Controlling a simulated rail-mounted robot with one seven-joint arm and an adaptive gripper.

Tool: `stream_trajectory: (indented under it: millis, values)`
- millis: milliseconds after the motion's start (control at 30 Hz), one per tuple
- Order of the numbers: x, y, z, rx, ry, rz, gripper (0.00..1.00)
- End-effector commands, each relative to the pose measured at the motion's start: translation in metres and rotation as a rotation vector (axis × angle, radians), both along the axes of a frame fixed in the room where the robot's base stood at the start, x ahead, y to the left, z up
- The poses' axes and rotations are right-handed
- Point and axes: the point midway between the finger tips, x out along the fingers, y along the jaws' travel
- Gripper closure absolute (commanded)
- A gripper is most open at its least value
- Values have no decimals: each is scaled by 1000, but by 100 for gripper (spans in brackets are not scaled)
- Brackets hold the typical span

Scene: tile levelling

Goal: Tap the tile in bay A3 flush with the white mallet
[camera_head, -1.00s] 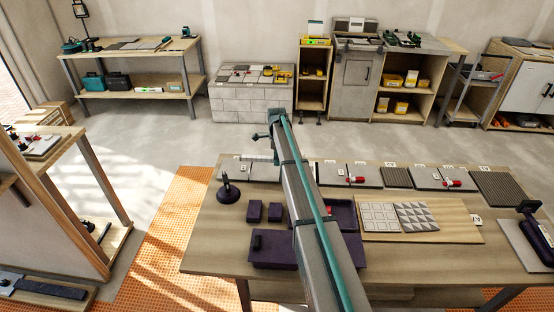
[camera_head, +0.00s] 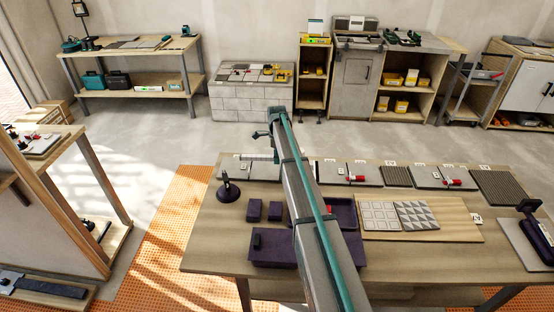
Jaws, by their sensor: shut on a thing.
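The white mallet cannot be made out for certain. A pale ribbed bar (camera_head: 257,156) juts out level to the left from behind my arm, over the back left of the table; it may be part of the mallet. My gripper's fingers are hidden behind my arm. A row of grey tiles lies along the table's back edge, among them a plain tile (camera_head: 264,173), two with red-and-white pieces on them (camera_head: 365,172) (camera_head: 429,176), and dark ribbed ones (camera_head: 397,176) (camera_head: 497,187). Bay labels are too small to read, so I cannot tell which is A3.
A dark suction-cup-like tool (camera_head: 228,190), purple blocks (camera_head: 254,210) and a purple tray (camera_head: 343,214) stand on the wooden table (camera_head: 215,240). A board (camera_head: 455,233) bears patterned tiles. A purple-handled tool (camera_head: 530,207) is at the right. Bare wood lies at the front left.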

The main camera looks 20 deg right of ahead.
Motion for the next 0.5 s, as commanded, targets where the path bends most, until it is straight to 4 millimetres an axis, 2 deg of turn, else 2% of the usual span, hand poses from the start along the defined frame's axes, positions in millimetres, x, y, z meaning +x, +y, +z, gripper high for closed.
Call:
stream_trajectory:
  millis: [333, 500]
  values:
    - [2, -1, 0, 0, -1, 0, 100]
    - [22, -6, 5, 4, -6, 2, 100]
